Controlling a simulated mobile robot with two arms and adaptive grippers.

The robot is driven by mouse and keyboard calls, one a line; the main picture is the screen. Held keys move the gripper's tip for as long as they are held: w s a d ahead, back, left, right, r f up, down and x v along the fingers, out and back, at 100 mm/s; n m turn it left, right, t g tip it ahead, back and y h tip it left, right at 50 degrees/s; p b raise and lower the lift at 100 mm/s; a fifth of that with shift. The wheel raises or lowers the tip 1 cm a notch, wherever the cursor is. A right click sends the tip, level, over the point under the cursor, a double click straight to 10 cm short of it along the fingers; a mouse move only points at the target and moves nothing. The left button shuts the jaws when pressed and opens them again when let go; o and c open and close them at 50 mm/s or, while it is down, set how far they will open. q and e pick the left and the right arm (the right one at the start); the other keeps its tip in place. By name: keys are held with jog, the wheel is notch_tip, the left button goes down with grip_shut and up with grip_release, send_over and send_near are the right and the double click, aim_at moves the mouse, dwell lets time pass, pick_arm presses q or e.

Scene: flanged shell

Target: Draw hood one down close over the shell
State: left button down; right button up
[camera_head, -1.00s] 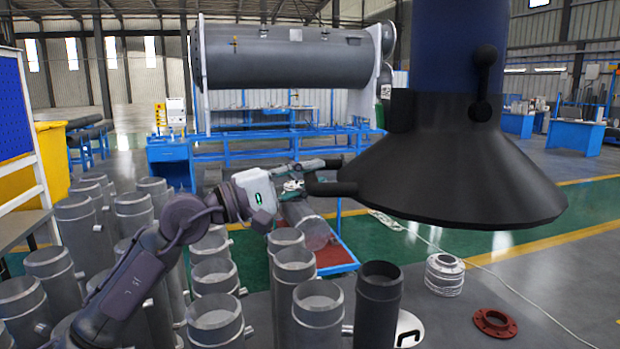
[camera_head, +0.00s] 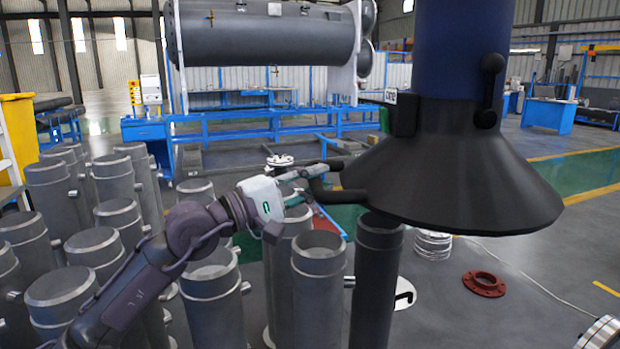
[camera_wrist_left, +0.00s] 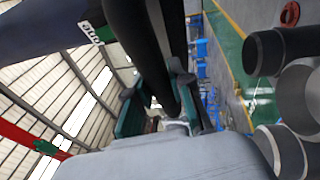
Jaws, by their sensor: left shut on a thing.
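Hood one looks to be the black conical hood (camera_head: 450,185) under a thick blue duct (camera_head: 465,45), in the upper right of the head view. My left gripper (camera_head: 312,182) is shut on the black bar handle (camera_head: 338,190) at the hood's left side. In the left wrist view my gripper (camera_wrist_left: 158,100) has its fingers on either side of the dark handle (camera_wrist_left: 150,45). A dark open cylinder (camera_head: 377,275) stands below the hood's left rim in the picture; many grey cylinders stand left of it. I cannot tell which is the shell. My right gripper is not in view.
Several grey cylinders (camera_head: 318,285) crowd the lower left, close under my left arm. A red flange ring (camera_head: 484,284) and a white ringed part (camera_head: 433,245) lie on the floor below the hood. A blue bench (camera_head: 240,128) stands behind. Floor at right is mostly clear.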

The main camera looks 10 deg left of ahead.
pick_arm(q)
jog(key=shift+f, duration=0.1)
jog(key=c, duration=1)
grip_release()
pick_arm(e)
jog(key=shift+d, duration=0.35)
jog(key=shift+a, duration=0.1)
pick_arm(q)
jog(key=shift+s+a, duration=0.1)
jog(key=shift+a, duration=0.05)
jog(key=v, duration=1.1)
jog(key=shift+s+a, duration=0.2)
jog(key=shift+s, duration=0.05)
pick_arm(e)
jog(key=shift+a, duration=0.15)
